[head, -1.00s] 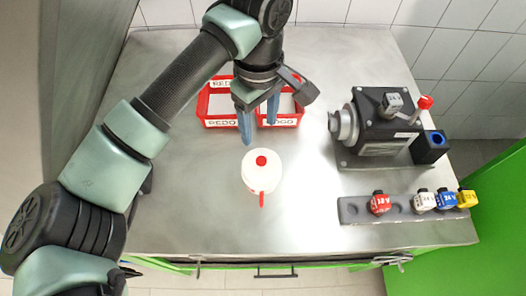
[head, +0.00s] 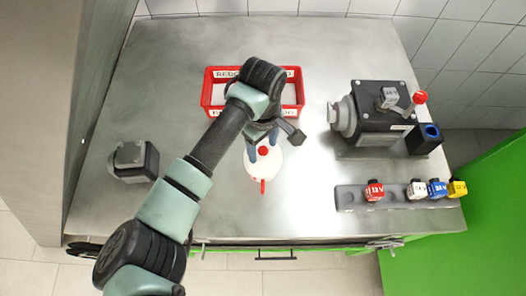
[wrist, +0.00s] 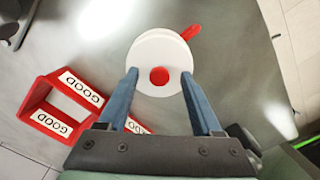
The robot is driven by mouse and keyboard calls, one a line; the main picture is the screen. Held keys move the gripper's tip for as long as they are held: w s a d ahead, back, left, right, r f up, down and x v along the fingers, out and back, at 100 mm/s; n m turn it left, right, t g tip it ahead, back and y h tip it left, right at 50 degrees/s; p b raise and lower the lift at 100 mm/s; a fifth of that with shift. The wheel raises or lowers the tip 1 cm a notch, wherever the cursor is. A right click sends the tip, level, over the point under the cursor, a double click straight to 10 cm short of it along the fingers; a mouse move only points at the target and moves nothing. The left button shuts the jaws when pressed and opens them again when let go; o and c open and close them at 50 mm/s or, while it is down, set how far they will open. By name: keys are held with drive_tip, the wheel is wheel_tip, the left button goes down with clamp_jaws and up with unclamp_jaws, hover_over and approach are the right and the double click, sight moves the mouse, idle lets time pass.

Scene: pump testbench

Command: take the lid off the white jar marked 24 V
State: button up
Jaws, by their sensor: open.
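A white round jar (head: 264,170) with a red knob on its lid and a red handle on its near side stands on the metal bench. No marking is readable on it. In the wrist view the jar's white lid (wrist: 146,62) lies below my gripper, with the red knob (wrist: 159,76) between the fingertips. My gripper (head: 261,145) is open and empty, its fingers straddling the knob in the wrist view (wrist: 159,74). I cannot tell whether the fingers touch the lid.
A red divided tray (head: 294,112) stands behind the jar. A dark pump unit (head: 375,118) with a red-tipped lever stands to the right. A grey rack (head: 350,197) holds several coloured blocks. A dark block (head: 134,160) lies at left. The bench front is clear.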

clamp_jaws()
idle(0.3)
drive_tip(key=shift+r, duration=0.1)
